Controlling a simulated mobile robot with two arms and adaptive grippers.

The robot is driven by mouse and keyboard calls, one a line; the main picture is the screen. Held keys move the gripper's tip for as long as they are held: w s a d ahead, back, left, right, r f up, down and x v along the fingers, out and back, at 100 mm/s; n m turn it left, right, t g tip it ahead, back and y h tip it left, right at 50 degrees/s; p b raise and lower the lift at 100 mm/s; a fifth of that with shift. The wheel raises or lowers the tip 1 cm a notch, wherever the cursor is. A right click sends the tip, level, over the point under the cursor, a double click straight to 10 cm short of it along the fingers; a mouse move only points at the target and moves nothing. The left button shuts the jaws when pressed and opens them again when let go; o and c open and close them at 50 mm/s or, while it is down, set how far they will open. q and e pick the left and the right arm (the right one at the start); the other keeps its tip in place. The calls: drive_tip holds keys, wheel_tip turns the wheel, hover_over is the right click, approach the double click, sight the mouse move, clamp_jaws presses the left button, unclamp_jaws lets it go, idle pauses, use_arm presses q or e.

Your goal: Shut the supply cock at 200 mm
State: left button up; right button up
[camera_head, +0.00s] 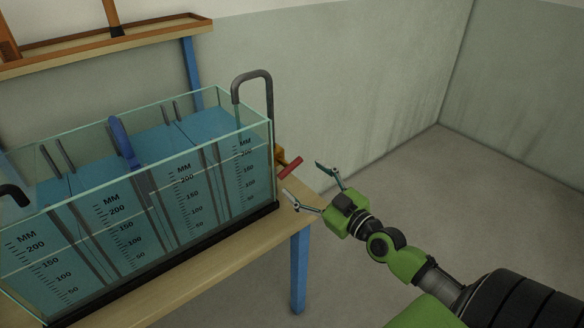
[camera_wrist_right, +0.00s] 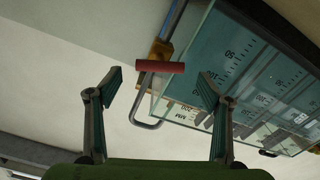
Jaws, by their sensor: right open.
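The supply cock has a brass-yellow body (camera_head: 280,154) at the right end of the glass flume (camera_head: 276,207). Its red lever (camera_head: 291,167) sticks out to the right, away from the glass. In the right wrist view the red lever (camera_wrist_right: 160,66) lies crosswise between the fingertips, apart from both, with the yellow body (camera_wrist_right: 160,50) behind it. My right gripper (camera_head: 304,180) is open and empty, just right of the lever; its two fingers also show in the wrist view (camera_wrist_right: 160,76). Blue water stands in the flume by MM scales; its exact level is hard to read. My left gripper is not in view.
A grey bent pipe (camera_head: 254,75) hooks over the flume's right end. A blue upright handle (camera_head: 124,143) and several grey dividers stand in the flume. The wooden table (camera_head: 200,278) has a blue leg (camera_head: 299,270). A wooden shelf (camera_head: 160,33) stands behind. Floor at right is clear.

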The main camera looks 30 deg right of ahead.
sight(292, 170)
drive_tip(key=shift+w+a+p, duration=0.15)
drive_tip(key=shift+w, duration=1.35)
drive_tip(key=shift+w+a+p, duration=0.1)
drive_tip(key=shift+w+p, duration=0.05)
drive_tip(key=shift+w, duration=1.35)
drive_tip(key=c, duration=1.1)
